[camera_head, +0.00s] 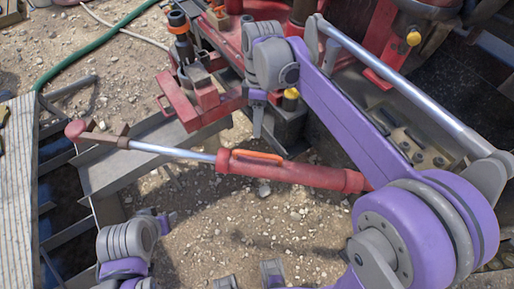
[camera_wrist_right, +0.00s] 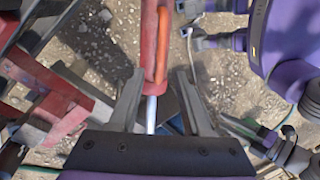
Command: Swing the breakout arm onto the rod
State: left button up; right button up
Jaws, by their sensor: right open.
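A red cylinder (camera_head: 290,172) with an orange handle (camera_head: 257,157) lies across the middle of the head view. A silver shaft (camera_head: 175,150) runs from its left end to a red-brown end piece (camera_head: 97,134). My right gripper (camera_head: 258,128) points down just above the cylinder. In the right wrist view its two fingers (camera_wrist_right: 160,100) are apart, with the red cylinder (camera_wrist_right: 149,40), orange handle (camera_wrist_right: 161,45) and shaft (camera_wrist_right: 151,114) showing beyond the gap. I see no contact. Part of my left arm (camera_head: 125,240) shows low left; its jaws are not clear.
A red clamp-like block (camera_head: 205,100) and a dark upright fitting (camera_head: 183,45) stand behind. Red machinery fills the top right. Grey metal beams (camera_head: 145,165) and planks (camera_head: 18,190) are at left. Gravel lies below, and a green hose (camera_head: 95,45) crosses the back.

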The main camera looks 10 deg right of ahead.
jog(key=f, duration=0.3)
jog(key=s+f, duration=0.1)
jog(key=f, duration=0.3)
jog(key=s+a+f, duration=0.1)
jog(key=f, duration=0.2)
jog(key=shift+f+b, duration=0.15)
jog(key=shift+b, duration=0.2)
grip_shut()
dwell(1.0)
